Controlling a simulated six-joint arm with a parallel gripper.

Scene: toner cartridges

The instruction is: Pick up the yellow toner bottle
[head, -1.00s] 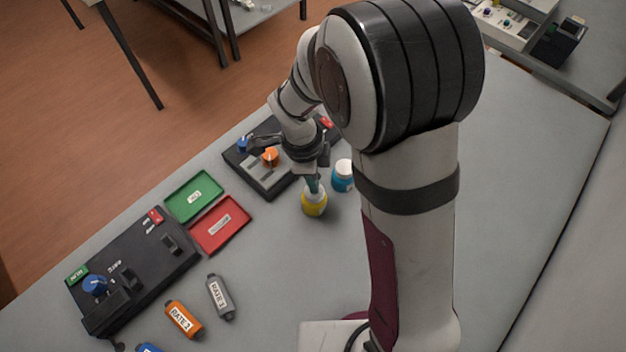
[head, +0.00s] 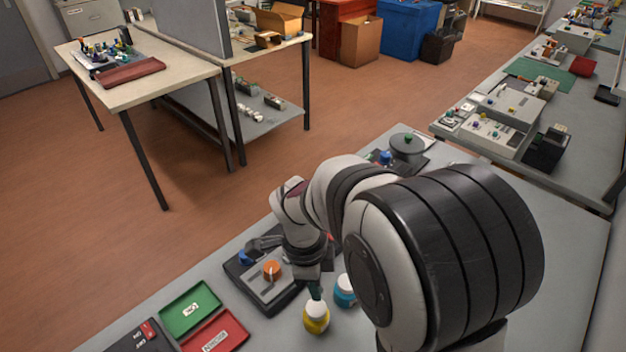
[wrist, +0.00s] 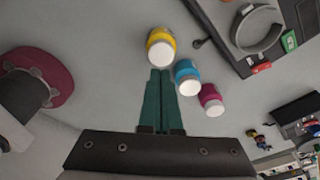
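The yellow toner bottle (head: 316,320) stands upright on the grey table, its white cap showing. In the wrist view it is the yellow bottle (wrist: 160,38), just beyond the fingertips. My gripper (head: 315,292) points down right above the cap. Its green fingers (wrist: 160,72) lie side by side with only a thin gap and nothing visible between them. The fingertips are very close to the cap; I cannot tell whether they touch it.
A blue bottle (wrist: 187,74) stands close beside the yellow one, with a magenta bottle (wrist: 211,98) past it. A black device with an orange knob (head: 271,270) lies left of the gripper. Green (head: 190,306) and red (head: 216,333) trays lie at lower left.

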